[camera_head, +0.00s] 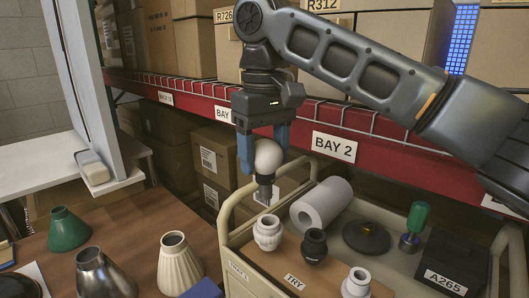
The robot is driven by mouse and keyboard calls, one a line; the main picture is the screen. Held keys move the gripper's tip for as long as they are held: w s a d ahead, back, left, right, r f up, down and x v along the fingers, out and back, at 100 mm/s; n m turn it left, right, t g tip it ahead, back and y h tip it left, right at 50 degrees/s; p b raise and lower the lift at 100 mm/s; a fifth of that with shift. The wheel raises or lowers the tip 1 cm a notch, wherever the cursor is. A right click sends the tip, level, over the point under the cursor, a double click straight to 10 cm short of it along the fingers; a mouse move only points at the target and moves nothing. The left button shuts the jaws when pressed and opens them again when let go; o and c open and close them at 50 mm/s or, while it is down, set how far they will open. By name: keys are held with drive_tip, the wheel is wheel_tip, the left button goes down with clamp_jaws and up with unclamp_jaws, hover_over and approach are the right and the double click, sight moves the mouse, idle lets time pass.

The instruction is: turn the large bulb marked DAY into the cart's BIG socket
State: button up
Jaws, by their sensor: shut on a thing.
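My gripper (264,160) is shut on a round white bulb (267,157), with one blue finger at each side of it. The bulb hangs upright with its grey base (265,188) pointing down. No DAY mark can be read on it. Below it, on the cart (237,238), stand a white ribbed socket (267,234), a black socket (314,247) and a second white socket (357,283) nearer the front. The bulb's base appears above the first white socket, with a gap between them. I cannot read which socket is marked BIG.
On the cart are a white roll (322,204), a dark round disc (366,238), a green-topped piece (414,224) and a dark box labelled A265 (452,268). Lampshades, green (67,230), metal (103,275) and cream (180,266), stand on the left table. A red shelf beam (385,155) runs behind.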

sight(267, 193)
drive_tip(key=shift+w+d+f, duration=0.1)
drive_tip(key=shift+w+d, duration=0.15)
drive_tip(key=shift+w, duration=0.05)
wheel_tip(267, 193, down, 5)
drive_tip(key=b, duration=0.5)
drive_tip(key=shift+s+p, duration=0.1)
drive_tip(key=shift+p, duration=0.4)
idle(0.7)
idle(0.6)
drive_tip(key=shift+f, duration=1.05)
drive_tip(key=shift+f+p, duration=0.3)
drive_tip(key=shift+f, duration=0.3)
idle(1.2)
drive_tip(key=o, duration=0.3)
drive_tip(key=c, duration=0.3)
